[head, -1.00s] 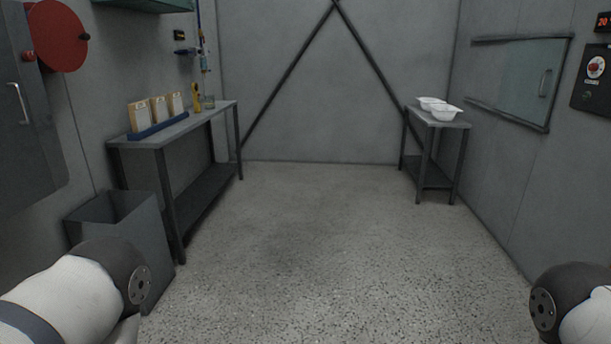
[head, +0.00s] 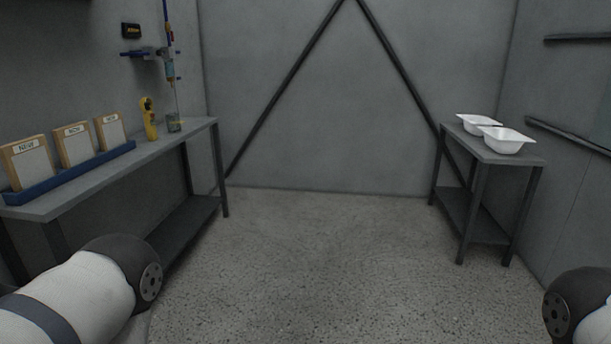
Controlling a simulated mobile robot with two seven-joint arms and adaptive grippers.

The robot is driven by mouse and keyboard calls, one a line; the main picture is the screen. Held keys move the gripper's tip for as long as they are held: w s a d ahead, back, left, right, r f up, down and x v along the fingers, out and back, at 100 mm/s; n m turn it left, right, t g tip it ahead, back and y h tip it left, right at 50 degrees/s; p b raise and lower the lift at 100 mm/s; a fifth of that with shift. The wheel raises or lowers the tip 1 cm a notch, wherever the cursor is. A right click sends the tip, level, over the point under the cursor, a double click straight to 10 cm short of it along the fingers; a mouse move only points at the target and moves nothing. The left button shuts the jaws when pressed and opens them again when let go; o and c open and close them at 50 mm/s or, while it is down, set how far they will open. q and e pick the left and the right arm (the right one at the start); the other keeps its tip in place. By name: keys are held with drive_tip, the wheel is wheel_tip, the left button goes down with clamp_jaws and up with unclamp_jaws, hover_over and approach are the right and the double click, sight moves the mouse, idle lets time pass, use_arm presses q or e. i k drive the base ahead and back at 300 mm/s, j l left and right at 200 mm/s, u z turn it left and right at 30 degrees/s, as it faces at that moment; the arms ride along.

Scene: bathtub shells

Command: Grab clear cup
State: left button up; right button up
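A small clear cup (head: 174,123) stands upright on the far end of the left table (head: 170,142). It is see-through and has a yellowish tint near its base. A yellow hand-held device (head: 149,119) stands just left of it. Neither of my grippers is in view. Only parts of my arms show at the lower left and lower right, well short of the cup.
A blue rack (head: 72,172) with several boards lines the left table. A blue wall-mounted fixture (head: 169,68) hangs above the cup. Two white tubs (head: 506,140) sit on the right table (head: 512,159). The floor (head: 320,260) between the tables is clear.

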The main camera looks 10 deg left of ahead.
sight(173, 121)
drive_tip(key=i+j+u, duration=0.2)
drive_tip(key=i, duration=0.4)
drive_tip(key=i+l+u, duration=0.15)
drive_tip(key=i, duration=0.45)
drive_tip(key=i+u, duration=0.2)
drive_tip(key=i, duration=0.4)
drive_tip(key=i+l+u, duration=0.2)
drive_tip(key=i, duration=0.35)
